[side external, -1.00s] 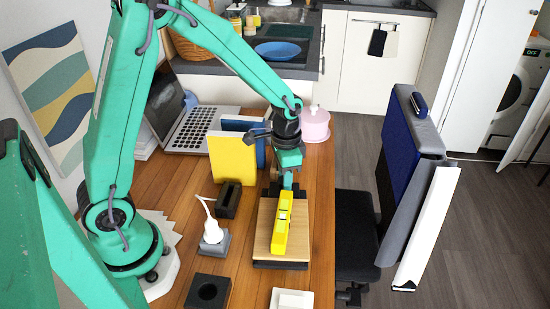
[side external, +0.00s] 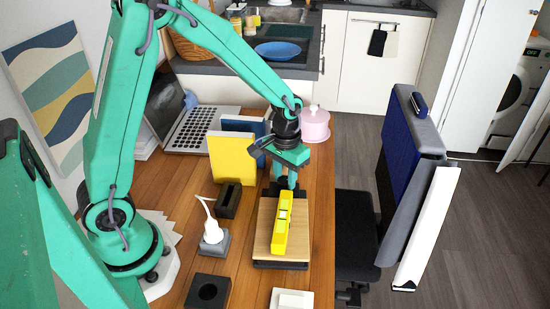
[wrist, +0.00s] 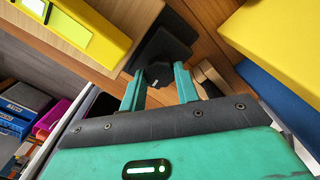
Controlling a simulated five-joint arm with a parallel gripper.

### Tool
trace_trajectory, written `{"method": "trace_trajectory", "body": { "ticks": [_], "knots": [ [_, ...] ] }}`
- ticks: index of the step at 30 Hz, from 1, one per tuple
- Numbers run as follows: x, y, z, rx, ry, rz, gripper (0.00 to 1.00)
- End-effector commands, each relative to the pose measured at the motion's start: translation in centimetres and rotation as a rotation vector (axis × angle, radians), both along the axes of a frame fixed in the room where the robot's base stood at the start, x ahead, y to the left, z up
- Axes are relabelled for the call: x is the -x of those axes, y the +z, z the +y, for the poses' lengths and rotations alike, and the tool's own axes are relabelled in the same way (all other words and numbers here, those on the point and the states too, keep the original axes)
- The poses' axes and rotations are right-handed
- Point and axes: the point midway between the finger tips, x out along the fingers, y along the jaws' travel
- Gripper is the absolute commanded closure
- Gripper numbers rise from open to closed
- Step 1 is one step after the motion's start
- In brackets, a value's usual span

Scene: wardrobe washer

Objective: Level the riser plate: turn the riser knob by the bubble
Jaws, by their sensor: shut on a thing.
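The riser plate (side external: 265,225) is a light wooden board on a dark base on the desk. A yellow spirit level (side external: 280,238) lies lengthwise on it, with a pale vial window (side external: 283,205); the bubble is too small to read. In the wrist view the level (wrist: 95,25) and plate (wrist: 65,42) show at upper left. My gripper (side external: 291,181) points down at the plate's far end. In the wrist view my gripper (wrist: 160,85) has its green fingers either side of the dark riser knob (wrist: 158,73), shut on it. The knob is hidden in the side view.
A yellow book (side external: 231,157) and a blue one stand close behind left of my gripper. A black holder (side external: 228,200), a white plug on a grey block (side external: 213,243) and a dark block (side external: 207,291) lie left of the plate.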

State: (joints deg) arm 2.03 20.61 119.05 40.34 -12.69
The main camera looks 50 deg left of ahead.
Motion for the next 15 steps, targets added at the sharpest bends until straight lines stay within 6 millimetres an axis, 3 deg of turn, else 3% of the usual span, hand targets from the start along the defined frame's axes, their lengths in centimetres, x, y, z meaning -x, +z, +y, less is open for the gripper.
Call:
{"method": "trace_trajectory", "body": {
  "ticks": [8, 9, 12, 15],
  "knots": [
    [-0.01, 0.00, 0.00, 0.000, 0.001, 0.000, 0.92],
    [-0.01, 0.00, 0.00, 0.000, 0.000, 0.000, 0.67],
    [-0.01, 0.00, 0.00, 0.000, 0.000, 0.000, 0.47],
    [-0.01, 0.00, 0.00, 0.000, 0.000, 0.000, 0.47]
  ]
}}
